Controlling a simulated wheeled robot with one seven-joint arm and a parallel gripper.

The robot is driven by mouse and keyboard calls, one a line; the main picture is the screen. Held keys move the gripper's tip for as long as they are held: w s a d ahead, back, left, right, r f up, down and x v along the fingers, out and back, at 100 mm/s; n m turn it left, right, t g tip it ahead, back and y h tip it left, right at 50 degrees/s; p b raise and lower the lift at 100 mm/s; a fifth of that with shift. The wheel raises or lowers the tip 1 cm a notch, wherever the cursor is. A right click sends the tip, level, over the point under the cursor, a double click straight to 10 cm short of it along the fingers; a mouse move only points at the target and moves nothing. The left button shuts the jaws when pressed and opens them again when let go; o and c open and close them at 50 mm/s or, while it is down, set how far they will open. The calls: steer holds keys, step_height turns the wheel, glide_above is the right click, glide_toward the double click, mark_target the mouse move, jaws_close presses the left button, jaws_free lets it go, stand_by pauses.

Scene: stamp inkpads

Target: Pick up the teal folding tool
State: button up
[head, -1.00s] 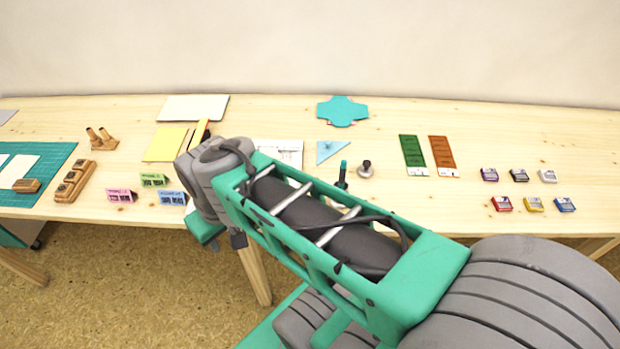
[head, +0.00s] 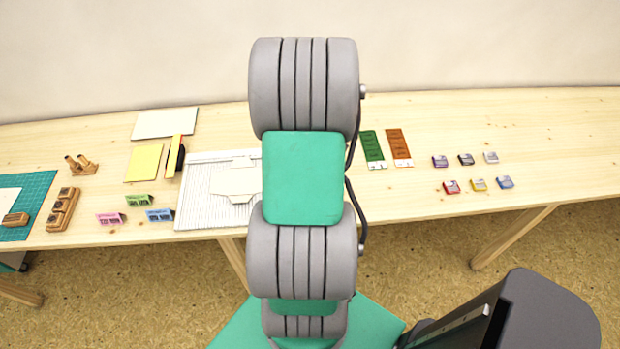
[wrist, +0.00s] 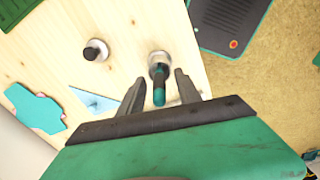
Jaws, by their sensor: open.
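The teal folding tool (wrist: 159,94) shows in the wrist view as a slim upright piece with a teal end and a dark part below. It stands in or on a small round metal base (wrist: 159,62) on the wooden table. My gripper (wrist: 158,77) is open, with one grey finger on each side of the tool. I cannot tell whether either finger touches it, or how far down the fingers reach. In the head view my own arm hides both the tool and my gripper.
A dark knob on a metal base (wrist: 96,50) stands left of the tool. A light blue triangle (wrist: 88,99) and a teal cross-shaped piece (wrist: 36,108) lie nearby. The table edge is close on the right. Small coloured inkpads (head: 478,185) sit at the table's right.

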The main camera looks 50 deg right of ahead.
step_height(320, 180, down, 2)
steer(key=shift+f, duration=0.1)
steer(key=shift+c, duration=0.4)
jaws_close()
